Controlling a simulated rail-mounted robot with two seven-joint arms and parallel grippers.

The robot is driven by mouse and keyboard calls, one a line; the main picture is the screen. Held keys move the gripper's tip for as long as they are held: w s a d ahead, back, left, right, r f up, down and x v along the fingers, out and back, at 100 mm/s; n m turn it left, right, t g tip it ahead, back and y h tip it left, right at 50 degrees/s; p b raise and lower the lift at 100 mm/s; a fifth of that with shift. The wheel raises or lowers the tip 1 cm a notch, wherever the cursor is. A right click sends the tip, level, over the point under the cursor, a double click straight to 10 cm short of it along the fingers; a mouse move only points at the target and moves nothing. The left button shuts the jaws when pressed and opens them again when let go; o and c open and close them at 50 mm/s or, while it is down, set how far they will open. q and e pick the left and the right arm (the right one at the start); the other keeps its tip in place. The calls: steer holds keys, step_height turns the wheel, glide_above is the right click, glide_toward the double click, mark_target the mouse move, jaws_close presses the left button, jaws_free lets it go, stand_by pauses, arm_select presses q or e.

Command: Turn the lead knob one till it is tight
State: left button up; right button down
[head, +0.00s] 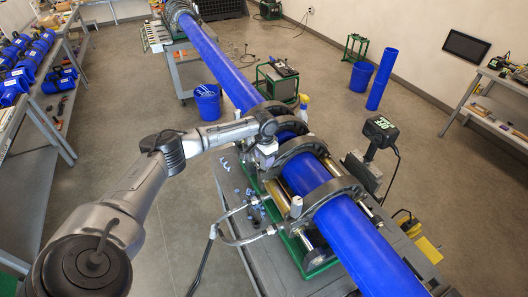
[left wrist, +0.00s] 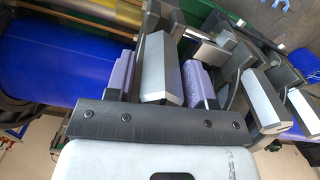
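My left gripper (head: 266,146) reaches in from the left to the near side of the fusion machine's clamp rings, beside the blue pipe. I take this to be the lead knob, but no label shows. More grey knobs of the same kind (left wrist: 264,98) are to the right in that view. In the head view the gripped knob is mostly hidden by the gripper. My right gripper is not in view.
The long blue pipe (head: 355,235) runs through the clamp rings (head: 330,193). Hoses (head: 245,240) curve at the machine's near side. A black device with a lit display (head: 380,130) stands beyond it. The floor (head: 120,115) at the left is mostly clear.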

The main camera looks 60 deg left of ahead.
arm_select(q)
steer(key=c, duration=0.7)
steer(key=shift+r+m+p, duration=0.15)
steer(key=shift+m+p, duration=0.65)
steer(key=shift+m, duration=0.7)
steer(key=shift+m+p, duration=0.5)
steer(key=shift+m, duration=1)
